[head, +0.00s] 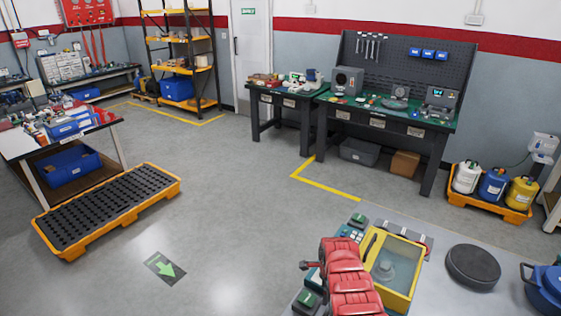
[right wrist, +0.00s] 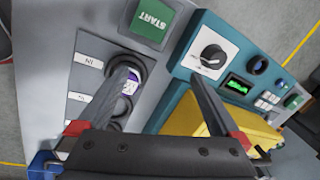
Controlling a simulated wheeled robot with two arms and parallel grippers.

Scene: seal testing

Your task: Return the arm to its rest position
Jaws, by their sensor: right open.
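My right arm (head: 350,278), with red covers, reaches from the bottom of the head view over the test station. My right gripper (right wrist: 162,82) shows in the right wrist view with its two fingers wide apart and nothing between them. It hangs above the station's control panel. The left finger overlaps a round dark port beside an "IN" label; I cannot tell whether they touch. A green START button (right wrist: 152,20) is beyond the fingers. The yellow-framed test chamber (head: 403,292) stands right of the arm; its yellow part also shows below the panel in the wrist view. My left gripper is out of view.
A black round disc (head: 473,266) and a blue pot (head: 545,288) stand on the grey table right of the chamber. A teal panel with a knob (right wrist: 210,57) and a small green display (right wrist: 237,86) lies by the right finger. Open floor (head: 225,190) lies left of the station.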

